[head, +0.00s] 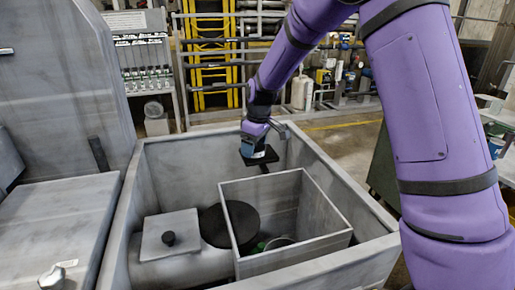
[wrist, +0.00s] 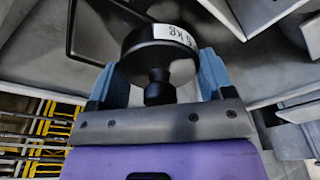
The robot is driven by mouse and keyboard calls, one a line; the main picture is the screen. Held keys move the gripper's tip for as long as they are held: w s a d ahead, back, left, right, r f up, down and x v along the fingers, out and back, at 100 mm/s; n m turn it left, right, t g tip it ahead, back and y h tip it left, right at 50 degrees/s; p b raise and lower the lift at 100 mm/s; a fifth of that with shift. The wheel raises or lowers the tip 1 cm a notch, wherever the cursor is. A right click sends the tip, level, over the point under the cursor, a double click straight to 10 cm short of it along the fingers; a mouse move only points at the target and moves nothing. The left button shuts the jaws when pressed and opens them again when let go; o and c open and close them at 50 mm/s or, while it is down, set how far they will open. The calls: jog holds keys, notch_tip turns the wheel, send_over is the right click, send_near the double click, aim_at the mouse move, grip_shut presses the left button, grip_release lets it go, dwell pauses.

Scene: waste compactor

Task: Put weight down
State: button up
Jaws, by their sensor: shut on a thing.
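In the wrist view a black round weight (wrist: 160,52) with a white label marked in kg sits between my gripper's two blue fingers. My gripper (wrist: 160,78) is shut on its narrow neck, and the wide disc points away from the palm. The weight is hard to make out from the head. I cannot tell whether the weight touches anything below.
Grey machine housing (head: 65,215) stands at the left. Yellow racks (head: 207,60) and pipes are behind.

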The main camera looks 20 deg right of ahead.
aim_at(258, 147)
jog(key=w+d, duration=0.1)
jog(key=w, duration=0.2)
jog(key=w+d, duration=0.1)
jog(key=w, duration=0.1)
jog(key=shift+d+f, duration=0.3)
jog(key=shift+d, duration=0.05)
jog(key=shift+f, duration=1.7)
jog(key=shift+f, duration=0.1)
jog(key=o, duration=1.2)
jog(key=shift+s, duration=0.1)
jog(key=shift+o, duration=0.2)
